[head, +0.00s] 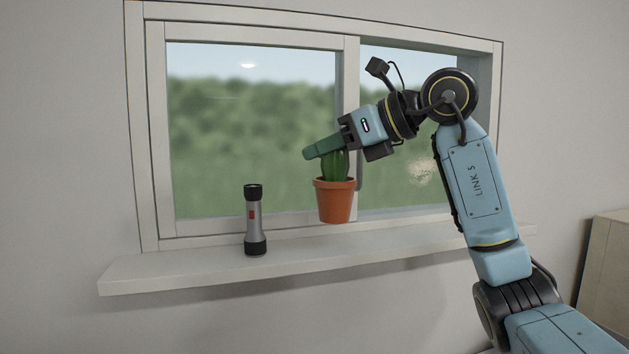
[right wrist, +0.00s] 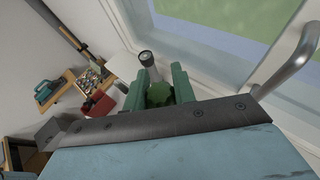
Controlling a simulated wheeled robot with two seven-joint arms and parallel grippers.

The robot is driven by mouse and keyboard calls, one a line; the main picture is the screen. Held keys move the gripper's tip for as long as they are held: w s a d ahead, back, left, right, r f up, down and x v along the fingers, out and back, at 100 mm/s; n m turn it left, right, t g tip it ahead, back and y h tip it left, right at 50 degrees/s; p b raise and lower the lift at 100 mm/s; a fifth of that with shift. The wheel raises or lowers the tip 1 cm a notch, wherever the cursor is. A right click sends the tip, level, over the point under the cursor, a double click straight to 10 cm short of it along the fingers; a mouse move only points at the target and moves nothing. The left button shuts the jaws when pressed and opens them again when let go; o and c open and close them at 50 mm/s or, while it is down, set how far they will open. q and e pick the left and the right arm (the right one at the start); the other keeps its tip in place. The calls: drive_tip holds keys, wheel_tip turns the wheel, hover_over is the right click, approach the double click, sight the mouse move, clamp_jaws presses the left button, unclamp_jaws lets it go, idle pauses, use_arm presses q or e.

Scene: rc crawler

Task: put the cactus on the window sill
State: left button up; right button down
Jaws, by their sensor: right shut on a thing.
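The cactus (head: 335,200) is green and stands upright in a terracotta pot. My right gripper (head: 322,149) is shut on the green top of the cactus and holds it up in front of the window, with the pot above the sill. The white window sill (head: 400,252) runs below the window. In the right wrist view the cactus (right wrist: 160,94) shows between the two green fingers of the gripper (right wrist: 159,88); its pot is hidden there. My left gripper is in neither view.
A grey and black flashlight (head: 255,220) stands upright on the sill, left of the cactus. The sill right of it is clear. A window handle (right wrist: 287,75) juts out at right in the wrist view. A wooden box or cabinet (head: 605,262) is at far right.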

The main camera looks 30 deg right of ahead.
drive_tip(key=w+d+p, duration=0.1)
drive_tip(key=w, duration=0.5)
wheel_tip(320, 180, down, 7)
drive_tip(key=w, duration=0.1)
drive_tip(key=shift+d, duration=0.35)
drive_tip(key=shift+f, duration=0.2)
drive_tip(key=c, duration=1.1)
unclamp_jaws()
drive_tip(key=shift+c, duration=0.2)
